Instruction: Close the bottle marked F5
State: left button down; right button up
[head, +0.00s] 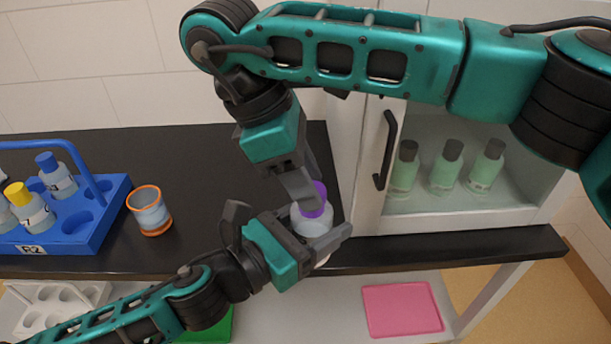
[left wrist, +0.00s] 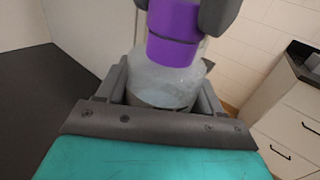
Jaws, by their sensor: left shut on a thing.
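A translucent pale bottle (head: 313,224) with a purple cap (head: 319,189) stands upright at the counter's front right. The bottle (left wrist: 165,82) and purple cap (left wrist: 174,48) also show in the left wrist view. No marking on it is readable. My left gripper (head: 318,238) is shut on the bottle's body from the front left. My right gripper (head: 308,198) reaches down from above, its fingers on both sides of the cap. The cap sits at the bottle's top; whether it is tight is not visible. Whether the right fingers grip the cap I cannot tell.
A blue rack (head: 85,235) with several bottles and an orange-rimmed cup (head: 150,211) stand on the left of the black counter (head: 200,160). A glass-fronted cabinet (head: 470,208) holds green bottles at right. A pink mat (head: 402,309) lies on the lower shelf.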

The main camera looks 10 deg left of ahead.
jog(key=o, duration=0.5)
jog(key=shift+c, duration=0.2)
jog(key=shift+r, duration=0.1)
jog(key=shift+r, duration=2.2)
jog(key=shift+c, duration=0.2)
